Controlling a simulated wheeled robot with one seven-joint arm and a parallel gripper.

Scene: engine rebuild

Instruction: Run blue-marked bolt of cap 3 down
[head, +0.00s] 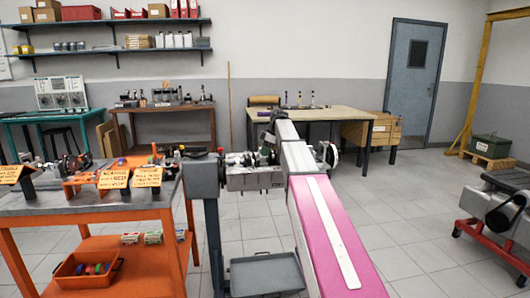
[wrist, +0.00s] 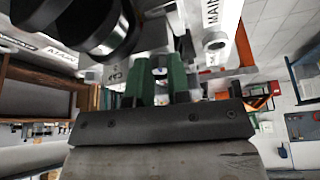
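The engine block (head: 255,178) sits on its stand in the head view, with my arm reaching over its right part. My gripper (wrist: 159,75) shows in the wrist view as two green fingers with a narrow gap between them. A small pale part (wrist: 160,62), perhaps a bolt head, shows at the gap; I cannot tell whether the fingers touch it. A label (wrist: 115,75) that seems to carry a 3 is just left of the fingers. A pale bolt-like cylinder (wrist: 215,41) stands to the right, by a MAIN label. No blue mark can be made out. My arm hides the fingertips in the head view.
A large dark round part (wrist: 108,28) is close to the fingers at upper left. An orange bench (head: 95,212) with sign cards stands left of the engine. A grey tray (head: 266,274) is below it. The floor to the right is clear up to a red wheeled stand (head: 490,243).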

